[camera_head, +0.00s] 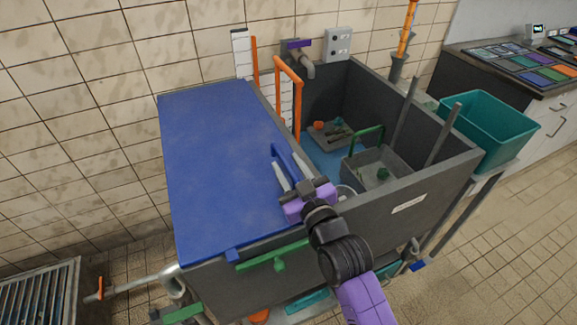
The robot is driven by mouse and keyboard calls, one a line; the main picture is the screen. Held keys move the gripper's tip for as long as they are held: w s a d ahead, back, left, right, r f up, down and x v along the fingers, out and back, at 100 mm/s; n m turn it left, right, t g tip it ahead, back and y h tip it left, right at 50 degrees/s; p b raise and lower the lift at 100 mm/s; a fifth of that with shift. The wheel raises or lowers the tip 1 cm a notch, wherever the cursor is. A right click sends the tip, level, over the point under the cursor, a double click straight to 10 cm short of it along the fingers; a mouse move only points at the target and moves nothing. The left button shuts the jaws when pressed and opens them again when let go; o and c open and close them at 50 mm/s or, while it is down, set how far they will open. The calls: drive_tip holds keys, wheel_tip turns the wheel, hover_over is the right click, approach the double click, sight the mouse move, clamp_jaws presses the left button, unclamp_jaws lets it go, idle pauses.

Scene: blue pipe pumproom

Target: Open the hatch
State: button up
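The hatch looks to be the flat blue lid (210,150) that covers the left part of a dark grey tank (410,205). A blue bar handle (283,154) stands at the lid's right edge. My gripper (286,160) reaches in from the lower right, over the tank's front wall. Its two pale fingers are apart, one on each side of the handle in the picture. I cannot tell whether they touch it. The purple gripper body hides the near end of the handle.
The tank's right part is uncovered and holds a grey bin (383,165) and a tray (330,133). An orange frame (298,100) rises behind the handle. A green lever (275,258) sits on the front wall. A teal crate (490,125) stands at right.

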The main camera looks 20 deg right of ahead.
drive_tip(key=c, duration=0.7)
drive_tip(key=shift+d, duration=0.15)
idle(0.8)
